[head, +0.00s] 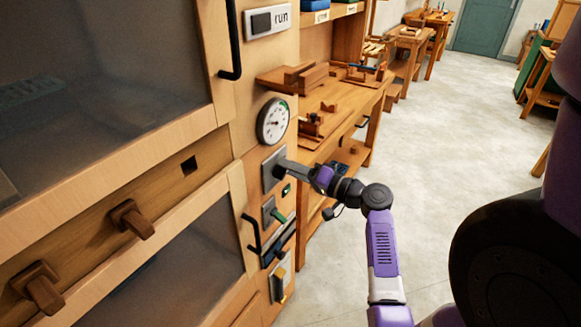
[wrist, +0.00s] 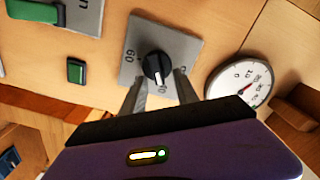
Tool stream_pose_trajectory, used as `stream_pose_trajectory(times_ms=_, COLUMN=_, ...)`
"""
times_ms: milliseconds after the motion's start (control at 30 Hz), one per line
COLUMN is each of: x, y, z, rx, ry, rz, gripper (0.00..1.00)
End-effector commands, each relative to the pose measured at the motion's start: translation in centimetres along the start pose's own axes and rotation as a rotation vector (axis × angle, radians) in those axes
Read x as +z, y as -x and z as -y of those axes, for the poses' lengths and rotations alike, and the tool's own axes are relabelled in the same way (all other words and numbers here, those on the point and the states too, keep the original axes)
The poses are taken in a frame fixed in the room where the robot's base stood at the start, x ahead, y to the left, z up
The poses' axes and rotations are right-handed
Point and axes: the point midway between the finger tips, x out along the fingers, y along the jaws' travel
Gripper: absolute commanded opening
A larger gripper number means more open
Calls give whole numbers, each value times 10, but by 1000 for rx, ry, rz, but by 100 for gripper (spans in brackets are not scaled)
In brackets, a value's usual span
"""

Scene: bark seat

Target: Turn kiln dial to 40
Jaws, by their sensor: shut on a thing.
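The kiln dial (wrist: 156,64) is a black round knob on a square grey plate (wrist: 178,42) on the wooden kiln front. Its white pointer mark faces the lower edge of the plate in the wrist view. A "60" is printed left of the knob; another number below it is partly hidden and unreadable. My gripper (wrist: 160,80) is shut on the knob, one grey finger on each side. In the head view, my gripper (head: 284,167) reaches the grey plate (head: 269,178) from the right and hides the knob.
A green button (head: 286,190), a green-handled lever (head: 277,215) and a black door handle (head: 252,236) are below. A workbench (head: 330,105) stands behind; the floor at right is open.

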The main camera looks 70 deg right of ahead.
Motion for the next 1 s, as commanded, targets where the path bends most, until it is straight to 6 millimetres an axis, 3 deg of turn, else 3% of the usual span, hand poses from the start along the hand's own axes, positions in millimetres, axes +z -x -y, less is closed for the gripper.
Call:
stream_pose_trajectory(times_ms=500, x=2, y=0, z=-2, rx=2, ry=-20, rz=5, gripper=0)
stream_pose_trajectory(times_ms=533, x=2, y=0, z=-2, rx=2, ry=-20, rz=5, gripper=42)
stream_pose_trajectory(times_ms=600, x=2, y=0, z=-2, rx=2, ry=-20, rz=4, gripper=56)
stream_pose_trajectory(times_ms=1000, x=1, y=6, z=-2, rx=1, ry=-18, rz=0, gripper=57)
